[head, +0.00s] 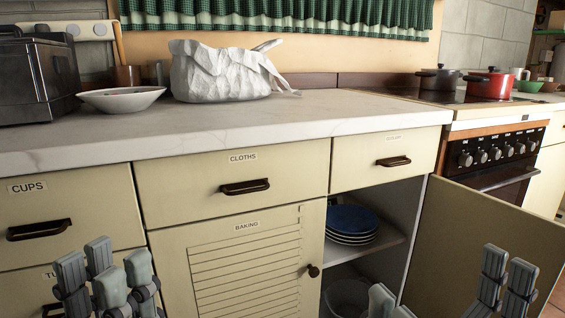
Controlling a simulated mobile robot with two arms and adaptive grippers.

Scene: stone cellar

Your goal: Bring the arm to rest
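My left gripper (105,278) is at the lower left, in front of the drawer fronts and left of the baking door. Its grey fingers point up and sit close together, with nothing seen between them. My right gripper (436,294) is at the lower right edge, in front of the open cupboard and its swung-out door. Its fingers are spread wide apart, with no object seen between them. The lower parts of both grippers are cut off by the picture's edge.
The pale worktop (330,112) carries a crumpled white bag (215,72), a white bowl (121,99) and a dark appliance (38,80). Blue plates (351,220) are stacked in the cupboard. Its open door (480,235) juts out. A red pot (490,84) stands on the stove.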

